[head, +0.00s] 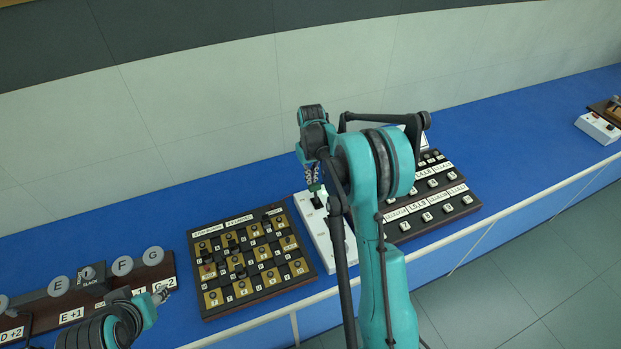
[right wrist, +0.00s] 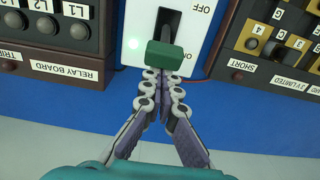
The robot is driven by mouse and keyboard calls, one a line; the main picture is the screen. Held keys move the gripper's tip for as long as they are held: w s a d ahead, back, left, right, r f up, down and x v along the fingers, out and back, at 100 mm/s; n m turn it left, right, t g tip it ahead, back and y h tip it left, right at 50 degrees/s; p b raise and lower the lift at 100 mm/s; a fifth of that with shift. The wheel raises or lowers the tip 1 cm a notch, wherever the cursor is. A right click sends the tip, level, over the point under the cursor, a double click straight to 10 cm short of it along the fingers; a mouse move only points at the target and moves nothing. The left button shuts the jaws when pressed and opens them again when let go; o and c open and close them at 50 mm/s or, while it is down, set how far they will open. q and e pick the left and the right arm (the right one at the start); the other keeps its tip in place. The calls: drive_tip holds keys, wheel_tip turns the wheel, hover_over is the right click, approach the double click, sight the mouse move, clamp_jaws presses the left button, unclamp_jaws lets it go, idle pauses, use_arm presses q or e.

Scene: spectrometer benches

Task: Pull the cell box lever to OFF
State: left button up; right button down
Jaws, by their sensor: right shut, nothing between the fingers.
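The cell box (head: 316,222) is a white box between two dark boards; its white face (right wrist: 140,20) also shows in the right wrist view. Its lever has a green handle (right wrist: 167,54) in a dark slot. The handle stands near the end marked ON, whose label is partly hidden, and away from the OFF label. My right gripper (head: 314,184) is over the box; in the wrist view its fingertips (right wrist: 163,78) are together, empty, right at the handle's near edge. I cannot tell whether they touch it. My left gripper (head: 160,296) is at lower left, its jaws unclear.
A board with brass blocks and black knobs (head: 247,262) lies left of the box. The relay board (head: 440,205) lies close on its right, partly behind my right arm. A board with round lettered knobs (head: 152,256) is at far left. The blue bench top (head: 520,150) is clear further right.

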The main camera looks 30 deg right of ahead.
sight(314, 186)
drive_tip(key=shift+s+r+t+b, duration=0.15)
drive_tip(key=shift+s+t+b, duration=0.05)
drive_tip(key=shift+s+t, duration=0.35)
drive_tip(key=shift+s+r+t+b, duration=0.2)
drive_tip(key=shift+s+t, duration=0.25)
drive_tip(key=shift+t, duration=0.2)
drive_tip(key=shift+s+a+r+t+b, duration=0.1)
drive_tip(key=shift+s+t+b, duration=0.35)
drive_tip(key=shift+s+t, duration=0.3)
drive_tip(key=s+t+b, duration=0.1)
drive_tip(key=t, duration=0.1)
drive_tip(key=s+t+b, duration=0.1)
drive_tip(key=t, duration=0.1)
drive_tip(key=shift+s, duration=0.3)
drive_tip(key=shift+s+a+b, duration=0.1)
drive_tip(key=shift+s+b, duration=0.2)
drive_tip(key=shift+b, duration=0.1)
drive_tip(key=shift+s, duration=0.15)
drive_tip(key=shift+s, duration=0.15)
